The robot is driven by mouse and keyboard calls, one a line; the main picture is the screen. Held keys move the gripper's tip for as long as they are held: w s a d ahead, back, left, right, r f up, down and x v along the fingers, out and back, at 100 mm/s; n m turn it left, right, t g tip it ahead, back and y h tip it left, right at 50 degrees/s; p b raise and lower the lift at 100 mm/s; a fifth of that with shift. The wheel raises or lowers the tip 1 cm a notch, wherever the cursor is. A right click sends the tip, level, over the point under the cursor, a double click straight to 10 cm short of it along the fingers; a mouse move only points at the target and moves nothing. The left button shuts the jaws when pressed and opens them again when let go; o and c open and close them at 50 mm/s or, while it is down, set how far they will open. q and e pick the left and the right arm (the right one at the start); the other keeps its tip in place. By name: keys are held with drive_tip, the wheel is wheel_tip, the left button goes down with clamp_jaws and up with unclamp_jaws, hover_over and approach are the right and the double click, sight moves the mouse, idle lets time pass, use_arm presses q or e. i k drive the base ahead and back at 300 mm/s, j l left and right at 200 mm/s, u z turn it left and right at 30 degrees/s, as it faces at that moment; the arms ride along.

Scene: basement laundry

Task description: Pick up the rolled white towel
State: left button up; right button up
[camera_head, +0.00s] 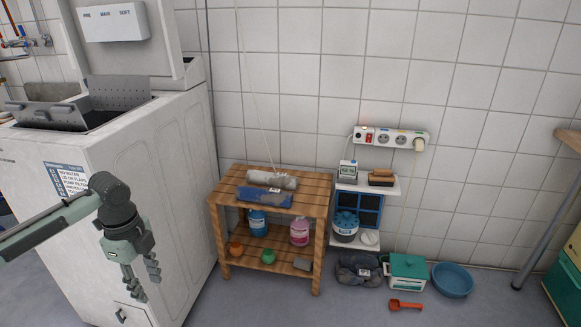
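A rolled whitish-grey towel (272,180) lies on the top of a slatted wooden table (310,206), toward its back. A blue folded or rolled cloth (264,197) lies just in front of it. My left gripper (142,283) hangs at the left, in front of the white washing machine, pointing down. Its fingers are apart with nothing between them. It is well to the left of the table and apart from the towel. My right gripper is not in view.
The top-loading washing machine (170,150) stands left of the table with its lid up. A small shelf (346,240) stands right of the table. A dark bundle (358,270), a green-and-white box (407,271), a blue basin (452,280) and an orange scoop (404,305) are on the floor.

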sight(281, 180)
drive_tip(key=i+l, duration=0.2)
drive_tip(key=i, duration=0.25)
drive_tip(key=i+l+z, duration=0.1)
drive_tip(key=i, duration=0.35)
drive_tip(key=i+l, duration=0.25)
drive_tip(key=i, duration=0.25)
drive_tip(key=i+l+z, duration=0.1)
drive_tip(key=i, duration=0.35)
